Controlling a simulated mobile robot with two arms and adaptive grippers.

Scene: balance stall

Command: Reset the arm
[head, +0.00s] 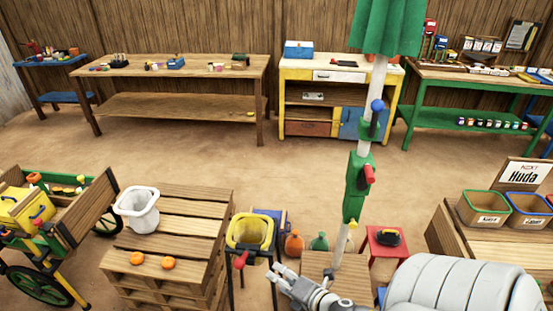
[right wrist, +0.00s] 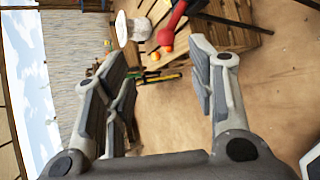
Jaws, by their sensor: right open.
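My right gripper (head: 275,277) is at the bottom centre of the head view, below the yellow basket (head: 248,232). In the right wrist view its two fingers (right wrist: 158,58) stand wide apart with nothing between the pads. A red handle (head: 240,260) hangs at the front of the basket, apart from the gripper. A red-ended dark rod (right wrist: 175,18) shows beyond the fingers in the wrist view. A white and green post (head: 352,190) with a red lever (head: 369,174) and a blue knob (head: 377,105) stands right of the gripper. My left gripper is out of view.
A pallet table (head: 190,220) at left holds a white bucket (head: 138,208) and two oranges (head: 137,258). A cart (head: 85,220) stands further left. A red stool (head: 388,250) and labelled bins (head: 483,208) are at right. Open floor (head: 250,165) lies before the back benches.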

